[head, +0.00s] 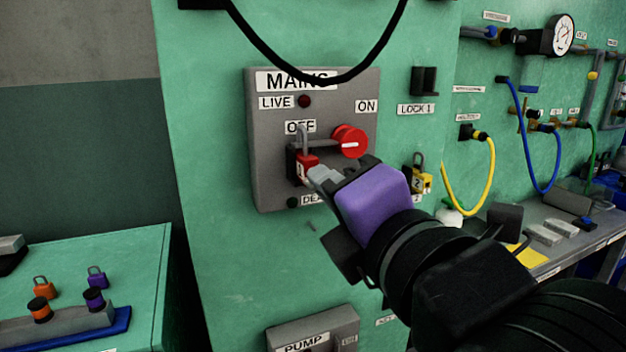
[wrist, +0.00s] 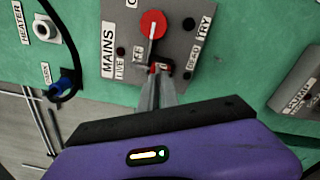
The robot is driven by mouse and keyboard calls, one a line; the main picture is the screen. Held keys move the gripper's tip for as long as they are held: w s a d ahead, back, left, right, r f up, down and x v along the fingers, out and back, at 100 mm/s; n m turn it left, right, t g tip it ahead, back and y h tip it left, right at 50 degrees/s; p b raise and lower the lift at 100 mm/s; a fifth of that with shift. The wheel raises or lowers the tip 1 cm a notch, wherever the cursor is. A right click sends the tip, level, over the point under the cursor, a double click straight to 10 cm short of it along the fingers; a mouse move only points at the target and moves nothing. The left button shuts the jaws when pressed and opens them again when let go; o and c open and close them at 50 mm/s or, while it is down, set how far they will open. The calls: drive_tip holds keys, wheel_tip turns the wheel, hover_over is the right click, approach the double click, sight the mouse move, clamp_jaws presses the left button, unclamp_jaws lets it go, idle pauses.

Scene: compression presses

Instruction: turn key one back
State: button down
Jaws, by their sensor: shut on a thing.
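The red padlock marked 1 (head: 306,167) hangs at the left of the grey MAINS box (head: 264,181), below the OFF label, with its grey shackle upright. My gripper (head: 322,177) reaches in from the lower right, and its fingertips are right at the padlock's front. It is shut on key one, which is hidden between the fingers. In the wrist view the closed fingers (wrist: 158,94) meet the red padlock (wrist: 153,69), mostly covering it. The key's turn angle cannot be seen.
The red MAINS knob (head: 349,141) sits just right of the padlock. A yellow padlock marked 2 (head: 421,180) hangs behind my wrist at the right. A black cable (head: 268,48) loops above. Orange (head: 43,287) and purple (head: 97,277) padlocks are on the left bench.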

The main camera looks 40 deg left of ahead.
drive_tip(key=shift+n+b, duration=0.3)
idle(1.0)
drive_tip(key=c, duration=1.6)
unclamp_jaws()
drive_tip(key=shift+a, duration=0.1)
drive_tip(key=shift+o, duration=0.2)
drive_tip(key=o, duration=0.6)
drive_tip(key=shift+c, duration=0.2)
drive_tip(key=v, duration=0.8)
drive_tip(key=shift+b, duration=0.3)
